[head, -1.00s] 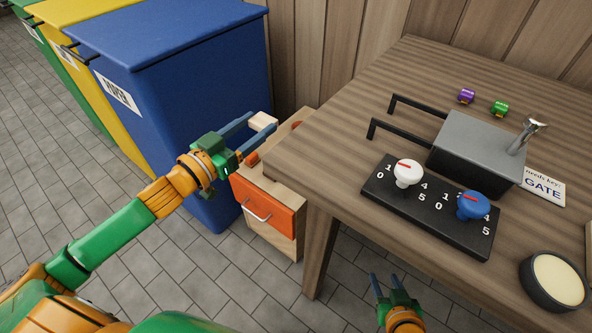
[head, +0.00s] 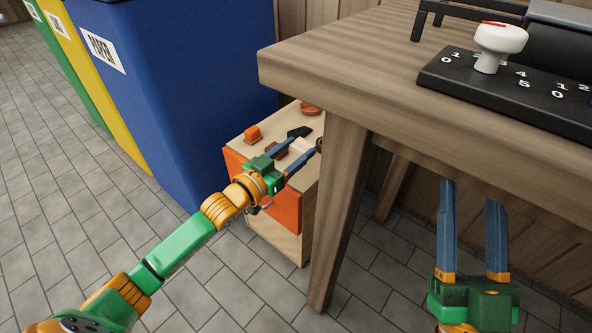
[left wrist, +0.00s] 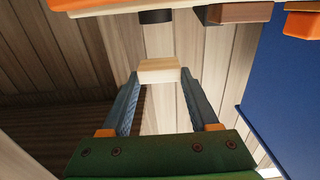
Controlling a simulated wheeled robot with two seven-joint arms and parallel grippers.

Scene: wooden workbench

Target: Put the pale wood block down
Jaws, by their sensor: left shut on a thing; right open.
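My left gripper (head: 306,141) is over the top of a small cabinet (head: 233,132) beside the workbench. It is shut on the pale wood block (head: 301,148). In the left wrist view the pale wood block (left wrist: 158,71) sits between the two fingertips, with both fingers against its sides. I cannot tell whether its underside touches the cabinet top. My right gripper (head: 471,202) is open and empty, low in front of the workbench edge.
On the cabinet are an orange block (head: 253,132) and an orange round piece (head: 311,108). A dark brown block (left wrist: 240,12) shows in the left wrist view. A blue bin (head: 180,90) stands left of the cabinet. The workbench (head: 350,65) overhangs close on the right.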

